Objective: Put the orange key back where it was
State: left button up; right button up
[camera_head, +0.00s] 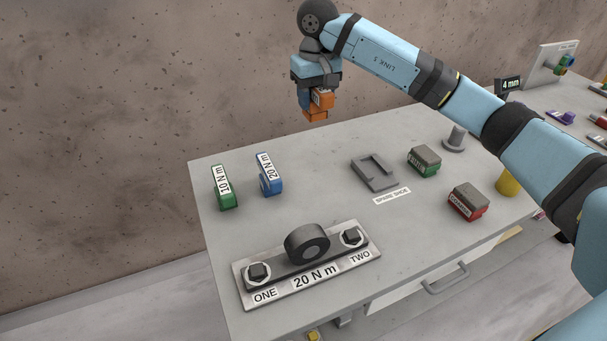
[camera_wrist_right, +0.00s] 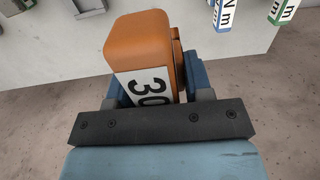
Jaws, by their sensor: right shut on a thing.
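The orange key (camera_head: 317,108) is held in my right gripper (camera_head: 319,92), raised above the back edge of the slab-topped bench. In the right wrist view the orange key (camera_wrist_right: 142,48) sits between the jaws (camera_wrist_right: 160,88), its white label reading "30", the rest of the label hidden. A green key (camera_head: 224,188) marked 10 N m and a blue key (camera_head: 269,175) marked 20 N m stand on the left part of the bench. A grey open-sided holder (camera_head: 374,173) with the label "SPARE SHOE" (camera_head: 392,196) is empty. My left gripper is not in view.
A plate (camera_head: 315,279) marked "20 N m" with bolts ONE and TWO lies at the front. A green-and-grey block (camera_head: 424,161) and a red-and-grey block (camera_head: 468,203) stand on the right. The back middle of the bench is clear.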

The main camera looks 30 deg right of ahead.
jog(key=shift+w+r, duration=0.1)
jog(key=shift+w, duration=0.25)
notch_tip(320, 180, down, 20)
jog(key=shift+w+a+r+p, duration=0.1)
jog(key=shift+p, duration=0.2)
jog(key=o, duration=1.3)
jog(key=shift+f, duration=0.2)
notch_tip(320, 180, up, 12)
jog(key=shift+r+b, duration=0.15)
jog(key=shift+b, duration=0.15)
